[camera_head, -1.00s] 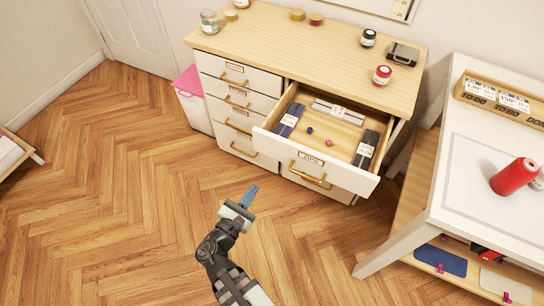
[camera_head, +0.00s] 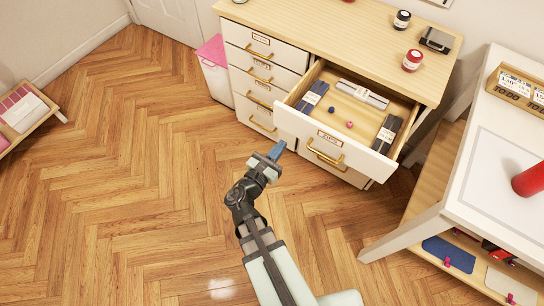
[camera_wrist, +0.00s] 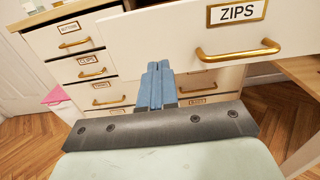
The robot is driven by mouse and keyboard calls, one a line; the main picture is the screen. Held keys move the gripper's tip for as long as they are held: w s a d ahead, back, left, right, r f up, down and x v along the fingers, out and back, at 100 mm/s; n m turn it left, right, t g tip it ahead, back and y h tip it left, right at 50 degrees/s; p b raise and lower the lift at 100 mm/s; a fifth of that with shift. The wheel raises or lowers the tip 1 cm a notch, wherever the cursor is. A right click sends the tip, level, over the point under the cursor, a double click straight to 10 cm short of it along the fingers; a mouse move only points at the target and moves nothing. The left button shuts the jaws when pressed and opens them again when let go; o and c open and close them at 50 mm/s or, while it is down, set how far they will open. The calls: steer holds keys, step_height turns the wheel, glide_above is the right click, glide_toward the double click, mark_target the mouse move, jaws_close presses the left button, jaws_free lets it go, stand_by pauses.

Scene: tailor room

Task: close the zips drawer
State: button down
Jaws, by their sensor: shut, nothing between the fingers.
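The zips drawer (camera_head: 291,122) is pulled out of the white and wood cabinet, with packs of zips and two small round items inside. In the wrist view its white front (camera_wrist: 150,38) carries a ZIPS label (camera_wrist: 237,12) and a brass handle (camera_wrist: 238,52). My gripper (camera_head: 277,150) is shut and empty. In the head view it appears just in front of the drawer's left end. In the wrist view the blue fingertips (camera_wrist: 158,68) show at the lower edge of the drawer front, left of the handle. I cannot tell whether they touch it.
A column of shut drawers (camera_head: 262,71) stands left of the zips drawer. A pink-lidded bin (camera_head: 213,70) is beside the cabinet. A white table (camera_head: 430,212) stands on the right. Open wooden floor (camera_head: 130,180) lies to the left.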

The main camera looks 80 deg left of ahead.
mark_target(296, 127)
steer(key=shift+x, duration=3.45)
steer(key=shift+w+f, duration=0.1)
steer(key=x, duration=2.5)
steer(key=shift+w+a+f, duration=0.1)
steer(key=shift+w+a, duration=0.1)
steer(key=shift+a, duration=0.15)
steer(key=shift+w+a, duration=0.45)
steer(key=shift+w, duration=0.05)
steer(key=shift+w+a, duration=0.15)
steer(key=v, duration=1.5)
